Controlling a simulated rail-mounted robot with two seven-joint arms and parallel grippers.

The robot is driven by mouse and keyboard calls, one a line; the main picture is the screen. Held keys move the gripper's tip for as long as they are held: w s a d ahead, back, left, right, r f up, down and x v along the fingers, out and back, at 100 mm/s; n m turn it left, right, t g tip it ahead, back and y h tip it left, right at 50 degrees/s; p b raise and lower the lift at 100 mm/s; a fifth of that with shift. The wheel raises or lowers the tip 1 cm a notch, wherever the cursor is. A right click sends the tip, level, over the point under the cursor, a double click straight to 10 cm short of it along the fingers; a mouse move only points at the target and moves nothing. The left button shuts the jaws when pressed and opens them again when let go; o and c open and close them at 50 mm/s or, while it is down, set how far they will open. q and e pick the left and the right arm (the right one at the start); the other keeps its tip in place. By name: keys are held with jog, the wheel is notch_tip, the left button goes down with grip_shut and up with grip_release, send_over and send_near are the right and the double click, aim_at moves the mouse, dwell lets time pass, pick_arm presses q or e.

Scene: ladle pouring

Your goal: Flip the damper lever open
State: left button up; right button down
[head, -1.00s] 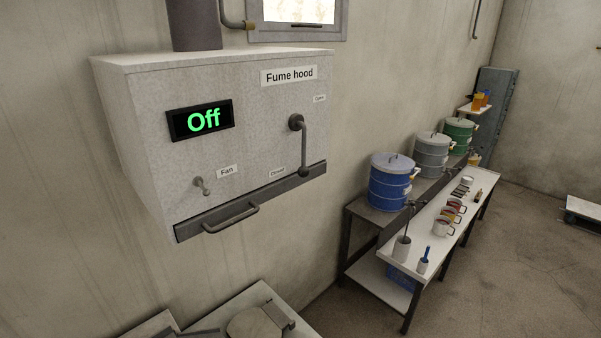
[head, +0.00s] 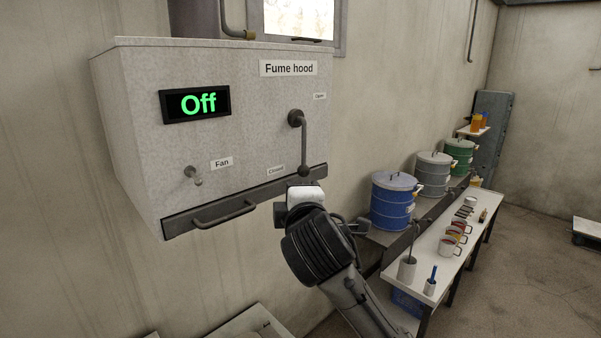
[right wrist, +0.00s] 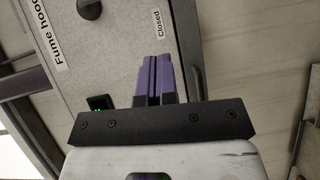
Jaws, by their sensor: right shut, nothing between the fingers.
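The damper lever (head: 304,146) is a grey rod with a round end, on the right of the fume hood front. It hangs straight down from its round pivot, its end beside the "Closed" label (head: 276,170). My right gripper (head: 304,189) is just below the lever's end in the head view; its fingers are hidden there, and I cannot tell whether they touch the lever. In the right wrist view its purple fingers (right wrist: 155,62) are together and empty, pointing toward the hood near the "Closed" label (right wrist: 159,22). My left gripper is not in view.
The hood's green display (head: 196,103) reads "Off". A fan switch (head: 194,175) and a bar handle (head: 224,215) are left of my arm. The "Open" label (head: 320,96) is above right of the pivot.

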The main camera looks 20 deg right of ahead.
notch_tip(320, 180, up, 3)
jog(key=shift+f, duration=0.1)
dwell(0.3)
jog(key=w+d+p, duration=0.5)
jog(key=w, duration=0.7)
jog(key=shift+d+f, duration=0.1)
dwell(0.4)
